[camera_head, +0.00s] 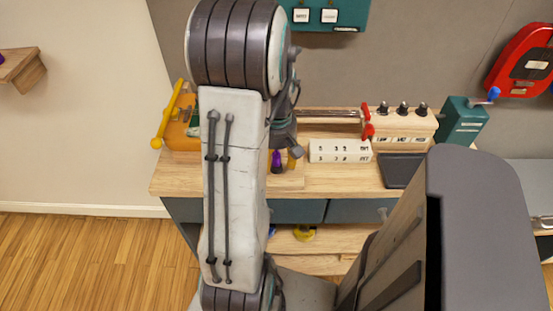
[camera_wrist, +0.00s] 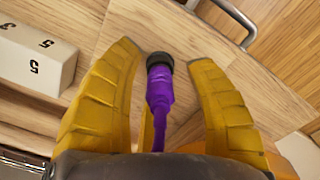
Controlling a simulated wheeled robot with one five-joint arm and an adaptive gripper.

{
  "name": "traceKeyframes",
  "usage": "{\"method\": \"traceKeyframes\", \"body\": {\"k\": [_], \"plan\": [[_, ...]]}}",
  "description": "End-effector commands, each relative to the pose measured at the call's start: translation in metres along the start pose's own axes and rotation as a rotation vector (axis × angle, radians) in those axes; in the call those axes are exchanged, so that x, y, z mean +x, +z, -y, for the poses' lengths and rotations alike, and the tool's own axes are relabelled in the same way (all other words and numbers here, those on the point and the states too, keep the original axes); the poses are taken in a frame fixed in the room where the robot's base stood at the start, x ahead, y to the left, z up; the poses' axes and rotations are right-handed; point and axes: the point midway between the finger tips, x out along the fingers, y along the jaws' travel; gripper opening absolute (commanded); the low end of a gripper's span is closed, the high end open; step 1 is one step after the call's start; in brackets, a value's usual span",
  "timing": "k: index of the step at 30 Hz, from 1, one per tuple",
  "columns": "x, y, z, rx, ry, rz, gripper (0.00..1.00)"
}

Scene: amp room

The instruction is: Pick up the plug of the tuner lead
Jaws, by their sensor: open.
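A purple plug (camera_wrist: 160,88) with a black end sits between the two yellow fingers of my gripper (camera_wrist: 165,58) in the wrist view. The fingers are open, one on each side, with a visible gap between the plug and each fingertip. Its thin purple tail runs down toward the gripper's palm. No label shows that this is the tuner lead.
A white block with numbers (camera_head: 340,150) stands right of the plug on the bench (camera_head: 310,181). An orange box with a yellow handle (camera_head: 181,128) is at the left. A row of black knobs (camera_head: 402,108), a teal box (camera_head: 461,120) and a dark pad (camera_head: 402,170) are at the right.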

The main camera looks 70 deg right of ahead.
Motion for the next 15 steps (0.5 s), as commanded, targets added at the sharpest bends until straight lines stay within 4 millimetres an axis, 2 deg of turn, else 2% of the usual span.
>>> {"method": "traceKeyframes", "body": {"k": [5, 15], "plan": [[-0.0002, 0.0, 0.0, 0.0, 0.0, 0.0, 0.51], [-0.0005, 0.0, 0.0, 0.0, 0.0, 0.0, 0.2]]}}
